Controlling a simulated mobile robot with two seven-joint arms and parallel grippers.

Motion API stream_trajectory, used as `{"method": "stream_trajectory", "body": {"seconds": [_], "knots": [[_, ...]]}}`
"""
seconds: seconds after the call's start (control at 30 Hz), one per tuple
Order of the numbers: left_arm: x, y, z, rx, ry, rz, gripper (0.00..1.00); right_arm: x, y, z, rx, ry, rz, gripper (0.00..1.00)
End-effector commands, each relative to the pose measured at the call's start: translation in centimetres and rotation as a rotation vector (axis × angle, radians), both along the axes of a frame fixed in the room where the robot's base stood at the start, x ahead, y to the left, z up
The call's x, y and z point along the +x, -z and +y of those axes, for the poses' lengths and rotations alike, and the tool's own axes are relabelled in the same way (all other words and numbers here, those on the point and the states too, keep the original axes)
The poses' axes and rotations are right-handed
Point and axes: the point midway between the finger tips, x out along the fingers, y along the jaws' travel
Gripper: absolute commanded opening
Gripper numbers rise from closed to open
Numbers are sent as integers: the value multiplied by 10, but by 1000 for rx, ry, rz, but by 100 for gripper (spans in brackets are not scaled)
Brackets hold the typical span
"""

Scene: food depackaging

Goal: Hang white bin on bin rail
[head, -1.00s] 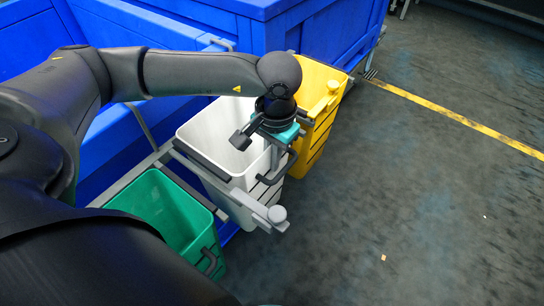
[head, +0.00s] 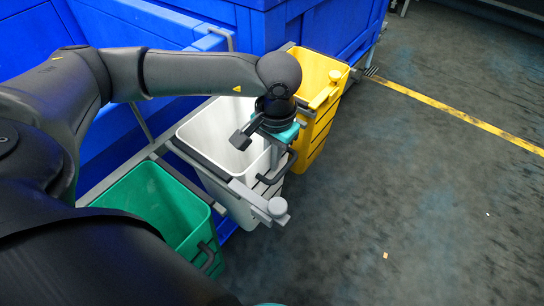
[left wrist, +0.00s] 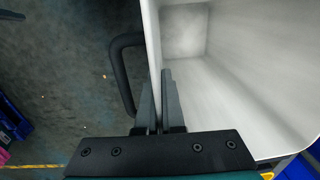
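The white bin (head: 208,132) is upright between the green and yellow bins, close against the grey bin rail (head: 120,182). In the left wrist view its pale inside (left wrist: 235,70) fills the right, with a dark handle (left wrist: 119,70) outside its wall. My left gripper (head: 272,150) is over the bin's right rim, pointing down. In the left wrist view my left gripper's fingers (left wrist: 160,100) straddle the bin wall, close on both sides. A grey rail arm (head: 248,192) with a round knob passes in front of the bin. I cannot tell whether the bin's weight rests on the rail.
A green bin (head: 150,196) is at the lower left and a yellow bin (head: 318,72) at the upper right, both near the white bin. A large blue container (head: 180,22) stands behind. The dark floor (head: 440,190) to the right is open, crossed by a yellow line (head: 450,115).

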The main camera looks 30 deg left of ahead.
Motion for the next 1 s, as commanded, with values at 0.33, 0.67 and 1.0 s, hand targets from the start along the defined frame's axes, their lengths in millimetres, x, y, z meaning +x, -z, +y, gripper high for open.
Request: {"method": "stream_trajectory", "body": {"seconds": [0.33, 0.67, 1.0], "knots": [[0, 0, 0, 0, 0, -1, 40, 0, 0, 0, 0, 0, 0, 0], [0, -3, 0, 0, 0, 0, 40, 1, -1, 0, 1, 0, -4, 0], [0, -44, -2, 0, 0, -3, 40, -12, 26, -9, -12, -3, 11, 0]]}}
